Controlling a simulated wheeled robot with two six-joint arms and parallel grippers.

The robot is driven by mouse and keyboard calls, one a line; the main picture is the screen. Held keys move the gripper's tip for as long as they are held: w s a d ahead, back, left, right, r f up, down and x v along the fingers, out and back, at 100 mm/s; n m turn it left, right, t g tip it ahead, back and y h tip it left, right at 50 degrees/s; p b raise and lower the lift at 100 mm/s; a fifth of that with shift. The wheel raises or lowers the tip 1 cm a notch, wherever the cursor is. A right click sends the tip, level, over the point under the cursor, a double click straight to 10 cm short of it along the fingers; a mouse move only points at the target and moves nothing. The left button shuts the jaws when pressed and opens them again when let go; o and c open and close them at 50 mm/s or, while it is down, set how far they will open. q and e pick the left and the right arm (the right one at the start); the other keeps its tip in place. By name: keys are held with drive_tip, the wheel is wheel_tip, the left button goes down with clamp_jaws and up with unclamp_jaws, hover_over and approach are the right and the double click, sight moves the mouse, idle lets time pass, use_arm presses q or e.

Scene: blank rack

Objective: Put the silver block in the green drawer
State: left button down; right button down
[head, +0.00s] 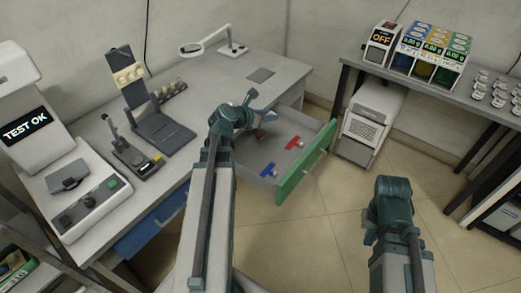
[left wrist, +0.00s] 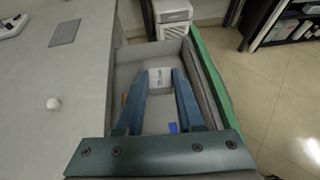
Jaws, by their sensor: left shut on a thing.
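The green drawer is pulled out from under the grey bench, and its green front (head: 308,165) faces right. In the left wrist view its green edge (left wrist: 214,75) runs along the right side. My left gripper (left wrist: 160,73) points over the open drawer, its two blue fingers closed on the pale silver block (left wrist: 160,79). The block appears over the drawer's interior; its height above the floor cannot be told. In the head view the block is not clearly visible near my left wrist. My right arm shows at lower right, but its gripper is not visible.
Inside the drawer lie a red piece (head: 295,142), a blue piece (head: 268,170) and a brownish item (head: 260,134). A blue drawer (head: 150,225) sits under the bench at left. A white cabinet (head: 370,125) stands beyond the green front.

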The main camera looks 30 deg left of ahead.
use_arm(q)
drive_tip(key=w+a+f+n+y+b, duration=0.1)
drive_tip(key=w+a+f+b, duration=0.3)
drive_tip(key=f, duration=0.3)
drive_tip(key=w+a+f+b, duration=0.1)
drive_tip(key=w+f+b, duration=0.3)
drive_tip(key=f+b, duration=0.25)
drive_tip(key=b, duration=1.1)
approach(272, 141)
drive_tip(key=x, duration=0.4)
drive_tip(key=shift+w+d+f, duration=0.1)
drive_tip(key=shift+w, duration=0.25)
drive_tip(key=shift+f, duration=0.1)
drive_tip(key=shift+f, duration=0.15)
drive_tip(key=c, duration=0.8)
unclamp_jaws()
